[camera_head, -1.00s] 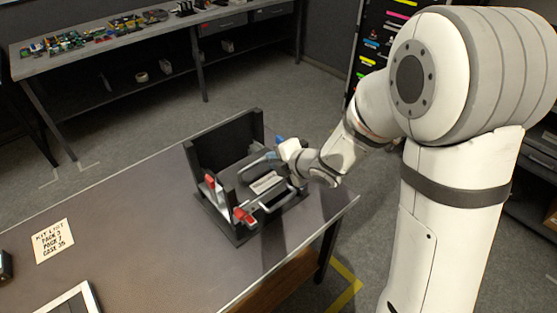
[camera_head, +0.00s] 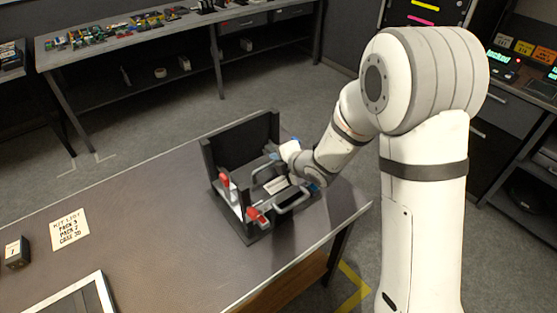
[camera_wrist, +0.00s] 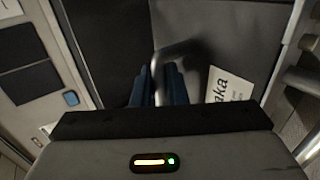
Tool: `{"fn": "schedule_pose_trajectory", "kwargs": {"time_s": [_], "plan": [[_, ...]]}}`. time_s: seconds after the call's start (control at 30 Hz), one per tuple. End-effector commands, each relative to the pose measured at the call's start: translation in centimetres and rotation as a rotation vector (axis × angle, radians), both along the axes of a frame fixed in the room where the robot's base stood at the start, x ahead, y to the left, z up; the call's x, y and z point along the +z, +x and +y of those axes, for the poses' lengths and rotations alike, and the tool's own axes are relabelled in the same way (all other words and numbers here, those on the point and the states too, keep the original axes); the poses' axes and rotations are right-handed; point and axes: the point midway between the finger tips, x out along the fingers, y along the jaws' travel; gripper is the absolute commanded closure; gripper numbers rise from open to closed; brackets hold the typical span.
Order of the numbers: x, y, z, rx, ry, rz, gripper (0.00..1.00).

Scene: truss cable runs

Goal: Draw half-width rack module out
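A dark open rack (camera_head: 240,138) stands on the table, with a tall back wall and red latches (camera_head: 256,214) at its front left. Modules sit low inside it; a near one has a grey loop handle (camera_head: 293,201), and a white label (camera_head: 275,185) lies between the handles. My gripper (camera_head: 278,158) reaches in from the right at the rear handle (camera_head: 263,167). In the wrist view my blue fingers (camera_wrist: 161,86) are close together on either side of a grey handle bar (camera_wrist: 181,50). The label shows to their right. The fingertips' contact is partly hidden.
The table (camera_head: 150,200) is clear left of the rack, apart from a kit list card (camera_head: 69,229), a small numbered block (camera_head: 17,253) and a framed panel (camera_head: 75,298). A bench (camera_head: 140,35) with small parts stands behind, and a shelf unit at right.

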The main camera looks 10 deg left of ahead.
Motion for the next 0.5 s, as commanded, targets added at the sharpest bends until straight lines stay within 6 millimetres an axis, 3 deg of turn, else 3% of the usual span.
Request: {"fn": "schedule_pose_trajectory", "kwargs": {"time_s": [0.1,0.5], "plan": [[-0.01,0.0,-0.03,0.0,0.0,0.0,1.0],[-0.02,0.0,-0.08,-0.001,-0.001,0.001,1.0]]}}
